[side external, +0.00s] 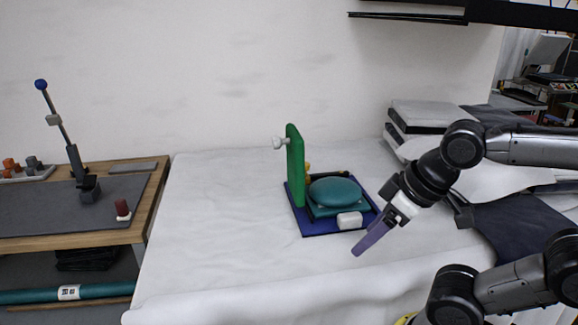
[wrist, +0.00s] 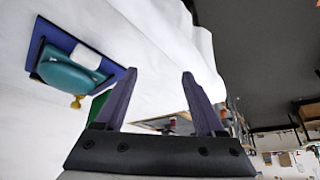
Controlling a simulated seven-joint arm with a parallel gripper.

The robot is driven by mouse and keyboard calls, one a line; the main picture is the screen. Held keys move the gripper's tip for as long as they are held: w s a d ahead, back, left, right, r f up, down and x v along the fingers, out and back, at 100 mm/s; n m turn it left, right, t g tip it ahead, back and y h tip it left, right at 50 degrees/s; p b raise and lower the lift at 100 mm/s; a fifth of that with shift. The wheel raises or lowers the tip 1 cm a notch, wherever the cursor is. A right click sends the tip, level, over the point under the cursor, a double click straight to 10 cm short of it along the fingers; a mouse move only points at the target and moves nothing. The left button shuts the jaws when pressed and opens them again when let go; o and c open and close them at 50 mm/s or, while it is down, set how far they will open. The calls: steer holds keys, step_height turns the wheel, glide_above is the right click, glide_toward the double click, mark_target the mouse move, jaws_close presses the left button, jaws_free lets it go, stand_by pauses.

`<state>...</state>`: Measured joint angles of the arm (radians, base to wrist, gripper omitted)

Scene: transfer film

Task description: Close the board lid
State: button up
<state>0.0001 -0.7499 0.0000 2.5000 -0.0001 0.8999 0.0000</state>
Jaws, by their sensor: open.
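A blue board (side external: 318,229) lies on the white-covered table. A green lid panel (side external: 295,165) with a white knob (side external: 279,143) stands upright at its left edge. A teal rounded piece (side external: 335,192) sits on the board, with a white block (side external: 349,220) at the front. In the wrist view the board (wrist: 45,35) is at upper left, and a sliver of the green panel (wrist: 98,106) shows behind a finger. My gripper (side external: 358,249) has purple fingers pointing down-left, just right of and in front of the board, touching nothing. In the wrist view the fingers (wrist: 160,73) are apart and empty.
A wooden side table (side external: 150,205) with a lever stand (side external: 75,165) is at left. Grey stacked cases (side external: 430,117) stand behind my arm. A dark shelf (side external: 410,15) hangs at upper right. The white tabletop left of the board is clear.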

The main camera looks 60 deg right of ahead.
steer(key=shift+c, duration=1.1)
steer(key=shift+w+d+f+g, duration=0.1)
steer(key=shift+w+d+g, duration=0.1)
steer(key=shift+d+g, duration=0.1)
steer(key=shift+c, duration=1.2)
steer(key=w+d+g+h, duration=0.1)
steer(key=w+d+h, duration=0.1)
steer(key=w+d+n+g+h, duration=0.1)
steer(key=w+d+h, duration=0.1)
steer(key=shift+w+d+n+g, duration=0.3)
steer(key=shift+d+g, duration=0.05)
steer(key=shift+g, duration=0.05)
jaws_close()
steer(key=w+r+n+t+h, duration=0.2)
steer(key=w+r+h, duration=0.2)
steer(key=w+h, duration=0.75)
steer(key=w+a+r+n+t, duration=0.2)
steer(key=w+a+t, duration=0.4)
steer(key=w, duration=0.6)
steer(key=w+d+g, duration=0.1)
steer(key=w+d, duration=0.1)
steer(key=d, duration=0.8)
steer(key=shift+d, duration=0.15)
